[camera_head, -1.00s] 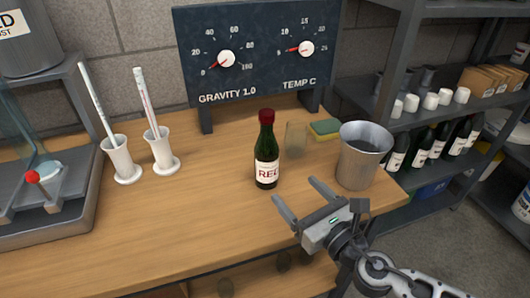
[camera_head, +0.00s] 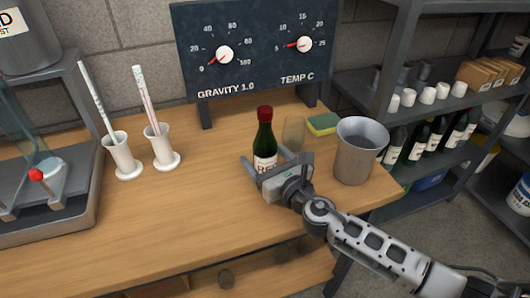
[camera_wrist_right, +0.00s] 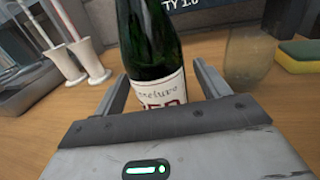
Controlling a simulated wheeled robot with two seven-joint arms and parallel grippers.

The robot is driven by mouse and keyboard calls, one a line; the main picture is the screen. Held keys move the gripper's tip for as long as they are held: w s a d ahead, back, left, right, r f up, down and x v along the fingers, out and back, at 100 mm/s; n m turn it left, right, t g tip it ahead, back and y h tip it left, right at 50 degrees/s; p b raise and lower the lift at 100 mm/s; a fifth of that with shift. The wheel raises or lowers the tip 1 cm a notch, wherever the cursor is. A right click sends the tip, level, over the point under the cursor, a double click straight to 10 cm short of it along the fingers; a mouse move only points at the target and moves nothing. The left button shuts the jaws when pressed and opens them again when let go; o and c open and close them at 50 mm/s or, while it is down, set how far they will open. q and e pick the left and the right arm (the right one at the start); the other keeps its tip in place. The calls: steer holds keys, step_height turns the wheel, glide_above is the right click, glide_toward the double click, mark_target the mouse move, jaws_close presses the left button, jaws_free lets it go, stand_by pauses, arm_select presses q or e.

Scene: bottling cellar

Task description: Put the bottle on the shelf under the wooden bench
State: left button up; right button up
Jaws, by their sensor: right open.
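A dark green bottle (camera_head: 265,138) with a red cap and a white label stands upright on the wooden bench (camera_head: 180,215). My right gripper (camera_head: 265,163) is open at the bottle's near side, its fingers to either side of the lower bottle. In the right wrist view the bottle (camera_wrist_right: 150,45) stands between the two open fingers (camera_wrist_right: 160,85), with a gap visible at the right finger. The label is partly hidden by the gripper. A lower shelf (camera_head: 265,278) shows under the bench's front edge, with dark round things near it. My left gripper is not in view.
A metal bucket (camera_head: 355,155) stands right of the bottle. A clear glass (camera_head: 293,133) and a yellow-green sponge (camera_head: 322,123) are behind it. White holders (camera_head: 122,158) with tubes stand left. A gauge board (camera_head: 255,50) is at the back. The bench's front middle is clear.

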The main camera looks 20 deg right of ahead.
steer(key=c, duration=1.3)
steer(key=shift+r, duration=0.1)
steer(key=shift+c, duration=0.7)
